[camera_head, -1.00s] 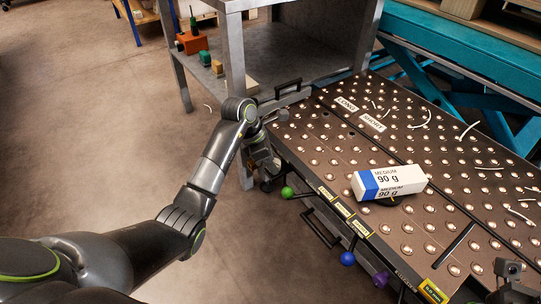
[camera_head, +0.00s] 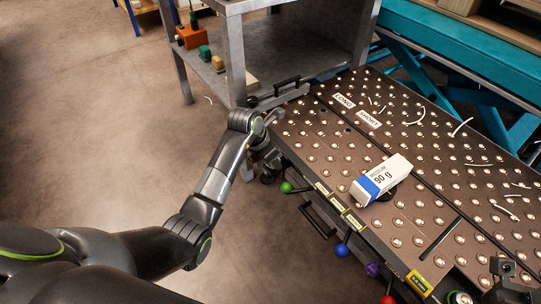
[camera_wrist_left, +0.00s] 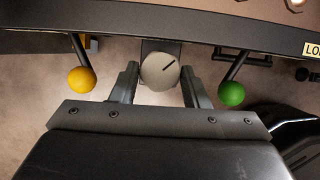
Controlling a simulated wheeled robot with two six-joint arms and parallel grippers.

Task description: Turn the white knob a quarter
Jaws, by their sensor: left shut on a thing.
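The white knob (camera_wrist_left: 155,75) is a round pale disc with a short black mark pointing up and to the right in the left wrist view. It sits below the table's edge, between a yellow ball and a green ball. My left gripper (camera_wrist_left: 160,88) has one finger on each side of the knob and is shut on it. In the head view my left gripper (camera_head: 268,158) is at the table's left end, and the knob is hidden there. At the bottom right a dark part (camera_head: 508,272) may belong to my right wrist; no right fingers show.
A white and blue ream (camera_head: 390,172) marked 90 g lies on the ball-studded table (camera_head: 440,150). Levers with a green ball (camera_head: 286,187), a blue ball (camera_head: 342,250) and a purple ball (camera_head: 373,270) stick out along the front. The yellow ball (camera_wrist_left: 81,80) is close left of my fingers.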

